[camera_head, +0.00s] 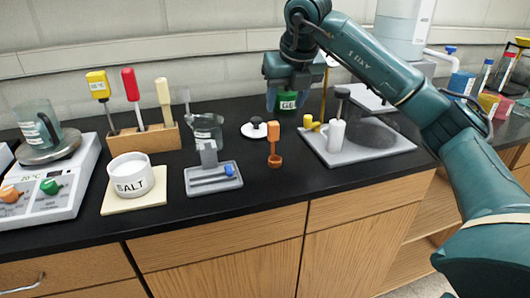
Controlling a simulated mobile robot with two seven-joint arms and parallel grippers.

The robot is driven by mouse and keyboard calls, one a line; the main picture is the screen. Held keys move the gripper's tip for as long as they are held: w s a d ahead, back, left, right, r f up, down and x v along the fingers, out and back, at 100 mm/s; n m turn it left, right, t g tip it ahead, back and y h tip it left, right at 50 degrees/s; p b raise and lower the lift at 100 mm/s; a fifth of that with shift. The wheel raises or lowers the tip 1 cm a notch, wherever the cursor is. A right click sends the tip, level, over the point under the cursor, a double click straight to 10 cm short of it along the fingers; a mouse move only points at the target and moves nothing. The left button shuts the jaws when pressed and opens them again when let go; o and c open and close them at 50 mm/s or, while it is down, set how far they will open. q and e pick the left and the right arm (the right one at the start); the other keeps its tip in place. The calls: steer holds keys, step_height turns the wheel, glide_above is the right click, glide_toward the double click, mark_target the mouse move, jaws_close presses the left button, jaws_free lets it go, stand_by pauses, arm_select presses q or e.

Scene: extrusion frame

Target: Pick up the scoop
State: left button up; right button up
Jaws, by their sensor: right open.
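A small orange-brown scoop (274,145) is on the black bench near its front middle, seen with its handle and small cup end. My right gripper (287,100) is open and points down, farther back than the scoop and a little to its right in the picture. A green labelled container (287,102) shows between and behind its fingers; I cannot tell whether they touch it. The scoop is clear of the gripper. My left gripper is not in view.
A white lid with a black knob (254,129) lies left of the scoop. A grey tray (370,152) with a white bottle (335,136) stands to the right. A salt dish (131,175), a grey stand (213,180) and a wooden tool rack (145,139) are left. Bare black bench (262,188) lies in front.

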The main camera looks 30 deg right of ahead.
mark_target(275, 128)
steer(key=x, duration=0.7)
steer(key=shift+w+f, duration=0.15)
steer(key=shift+f, duration=0.05)
steer(key=shift+w+a+p+x, duration=0.15)
steer(key=shift+p+x, duration=0.15)
steer(key=shift+x, duration=0.6)
steer(key=shift+w+p+x, duration=0.15)
steer(key=shift+p+x, duration=0.1)
steer(key=shift+x, duration=0.65)
steer(key=shift+w+a+p+x, duration=0.15)
steer(key=shift+p+x, duration=0.15)
steer(key=shift+x, duration=0.6)
steer(key=shift+r, duration=0.15)
steer(key=shift+c, duration=0.3)
steer(key=c, duration=1)
